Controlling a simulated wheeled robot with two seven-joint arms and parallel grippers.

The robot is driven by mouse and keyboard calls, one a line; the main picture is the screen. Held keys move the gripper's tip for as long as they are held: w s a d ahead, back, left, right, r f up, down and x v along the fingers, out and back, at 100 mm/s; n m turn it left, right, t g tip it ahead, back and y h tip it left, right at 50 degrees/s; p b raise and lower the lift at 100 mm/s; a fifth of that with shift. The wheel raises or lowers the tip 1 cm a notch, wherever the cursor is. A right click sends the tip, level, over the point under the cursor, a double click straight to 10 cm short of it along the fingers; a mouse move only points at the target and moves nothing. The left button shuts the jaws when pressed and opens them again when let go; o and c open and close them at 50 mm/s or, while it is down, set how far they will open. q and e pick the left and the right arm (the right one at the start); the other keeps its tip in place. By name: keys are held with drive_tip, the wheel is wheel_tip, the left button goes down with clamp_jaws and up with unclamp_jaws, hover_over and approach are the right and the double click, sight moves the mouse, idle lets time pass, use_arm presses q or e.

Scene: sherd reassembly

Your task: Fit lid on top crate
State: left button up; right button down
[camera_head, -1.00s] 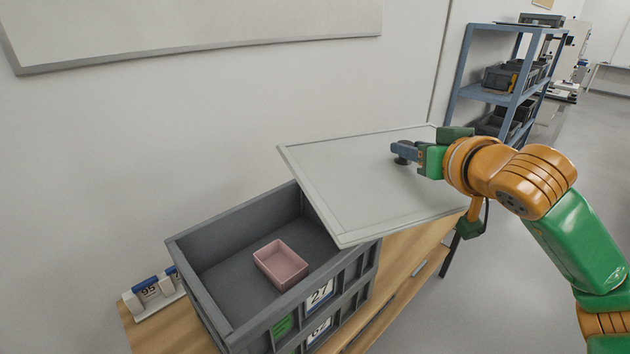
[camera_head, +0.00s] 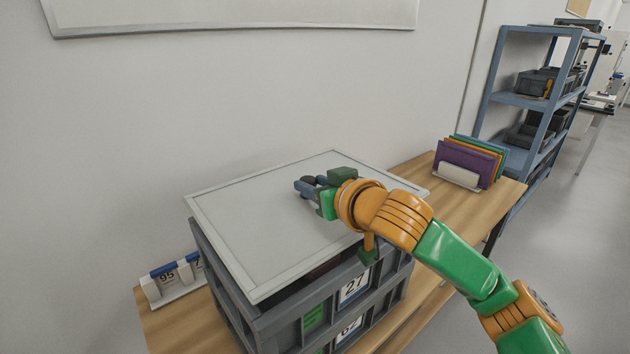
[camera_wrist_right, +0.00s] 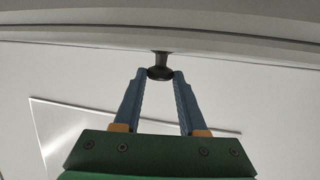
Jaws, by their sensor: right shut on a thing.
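The light grey lid (camera_head: 270,222) lies over the top crate (camera_head: 285,322) in the head view and covers most of its opening. It sits slightly askew, and a dark gap shows along the crate's front right side. I cannot tell whether the lid rests on the rim. My right gripper (camera_head: 308,186) is at the middle of the lid, shut on its dark knob. In the right wrist view the fingertips (camera_wrist_right: 160,76) close on the black knob (camera_wrist_right: 159,66). The top crate stands on another crate (camera_head: 347,328). My left gripper is not in view.
The crates stand on a wooden bench (camera_head: 420,170) against the wall. Purple, orange and green folders (camera_head: 468,160) stand in a white holder on the right. A number display (camera_head: 170,278) stands left of the crates. A blue shelf (camera_head: 535,100) is at the back right.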

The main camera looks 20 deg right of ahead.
drive_tip(key=shift+s+r, duration=0.1)
drive_tip(key=shift+r, duration=0.1)
idle(0.3)
drive_tip(key=shift+f, duration=0.1)
drive_tip(key=shift+s, duration=0.15)
drive_tip(key=shift+b, duration=0.3)
drive_tip(key=shift+f+b, duration=1.2)
drive_tip(key=shift+f, duration=0.1)
idle(0.4)
drive_tip(key=shift+f+b, duration=0.6)
drive_tip(key=shift+b, duration=0.15)
drive_tip(key=shift+f, duration=0.1)
